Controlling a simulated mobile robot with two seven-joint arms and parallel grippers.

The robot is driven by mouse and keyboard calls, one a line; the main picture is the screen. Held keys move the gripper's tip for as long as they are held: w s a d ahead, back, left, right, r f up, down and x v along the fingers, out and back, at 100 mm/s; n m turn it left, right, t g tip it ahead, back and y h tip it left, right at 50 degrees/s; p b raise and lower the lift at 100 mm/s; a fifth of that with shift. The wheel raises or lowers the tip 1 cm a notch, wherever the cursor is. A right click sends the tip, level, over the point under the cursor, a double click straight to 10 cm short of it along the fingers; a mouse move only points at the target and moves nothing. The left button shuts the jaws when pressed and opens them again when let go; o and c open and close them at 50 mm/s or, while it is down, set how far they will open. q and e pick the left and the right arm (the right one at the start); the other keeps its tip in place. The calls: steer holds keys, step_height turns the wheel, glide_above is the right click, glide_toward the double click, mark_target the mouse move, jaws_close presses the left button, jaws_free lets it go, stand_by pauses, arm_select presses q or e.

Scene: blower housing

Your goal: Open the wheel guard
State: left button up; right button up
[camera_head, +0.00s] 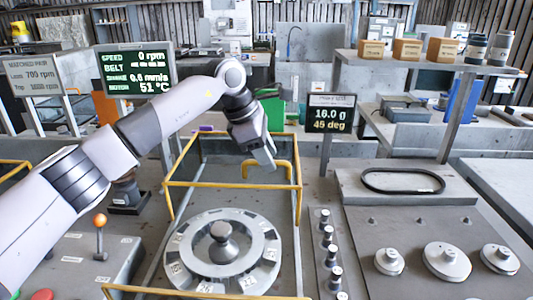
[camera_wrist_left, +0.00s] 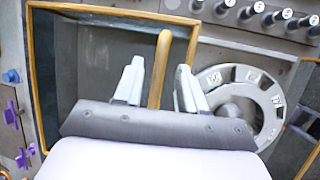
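The wheel guard is a yellow-edged frame with clear panels (camera_head: 231,186); its edge also shows in the left wrist view (camera_wrist_left: 36,75). A yellow bar handle (camera_head: 290,165) rises at its back right. The handle (camera_wrist_left: 158,70) passes between the fingers of my left gripper (camera_wrist_left: 158,88) in the wrist view. Both fingers are apart with gaps beside the bar, so the gripper is open around it. The grey wheel (camera_head: 185,245) with a central hub lies in the bay. My right gripper is out of view.
A lever with an orange knob (camera_head: 100,220) stands at the left. Several upright pegs (camera_head: 327,240) line the bay's right side. A bench to the right holds a black belt (camera_head: 403,190) and round weights (camera_head: 447,262). A small display (camera_head: 331,118) stands behind.

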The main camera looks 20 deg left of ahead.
arm_select(q)
steer(key=b+v, duration=0.1)
steer(key=v, duration=0.6)
stand_by(0.3)
steer(key=shift+s, duration=0.15)
